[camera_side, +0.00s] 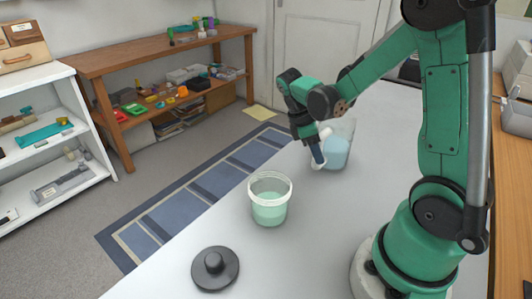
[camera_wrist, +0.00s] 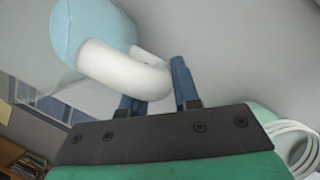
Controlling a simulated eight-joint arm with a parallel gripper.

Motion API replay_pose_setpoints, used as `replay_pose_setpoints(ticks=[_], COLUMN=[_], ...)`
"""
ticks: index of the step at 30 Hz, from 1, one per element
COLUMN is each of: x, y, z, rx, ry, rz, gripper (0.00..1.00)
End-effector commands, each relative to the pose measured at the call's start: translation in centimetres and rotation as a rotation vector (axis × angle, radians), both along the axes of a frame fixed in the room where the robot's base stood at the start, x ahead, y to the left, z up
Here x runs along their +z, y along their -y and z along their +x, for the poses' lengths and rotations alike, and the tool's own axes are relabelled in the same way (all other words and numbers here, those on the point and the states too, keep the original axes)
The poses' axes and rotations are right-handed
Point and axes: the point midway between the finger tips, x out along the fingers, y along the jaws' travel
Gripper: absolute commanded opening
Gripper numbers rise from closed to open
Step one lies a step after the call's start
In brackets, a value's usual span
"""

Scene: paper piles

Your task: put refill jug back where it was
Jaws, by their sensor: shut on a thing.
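The refill jug (camera_side: 338,150) is a clear vessel with pale blue liquid and a white handle. It is upright on or just above the grey-white table; I cannot tell whether its base touches. My gripper (camera_side: 318,153) is at the jug's left side, its blue fingers shut on the white handle. In the wrist view the jug (camera_wrist: 88,28) is at the upper left, partly cut off by the frame. Its curved handle (camera_wrist: 120,70) runs between the fingers of my gripper (camera_wrist: 158,88), and the left finger is partly hidden behind it.
An open tub (camera_side: 269,205) with pale green liquid stands nearer the camera; its rim shows at the wrist view's right edge (camera_wrist: 298,145). A black knobbed lid (camera_side: 215,267) lies at the front. The table (camera_side: 340,215) is clear between the tub and my base.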

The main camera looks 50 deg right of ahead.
Motion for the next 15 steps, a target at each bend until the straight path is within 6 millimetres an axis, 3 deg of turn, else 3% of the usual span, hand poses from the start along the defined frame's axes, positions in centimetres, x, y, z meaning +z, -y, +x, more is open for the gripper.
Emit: replay_pose_setpoints(ticks=[3, 4, 7, 15], x=[-0.24, -0.3, -0.26, -0.24], y=[0.02, 0.01, 0.01, 0.01], z=[0.02, 0.04, 0.03, 0.01], rx=[-0.001, 0.0, 0.0, 0.0], ry=[-0.001, 0.0, 0.0, 0.0], rz=[-0.001, 0.0, 0.0, 0.0], gripper=[0.0, 0.29, 0.57, 0.57])
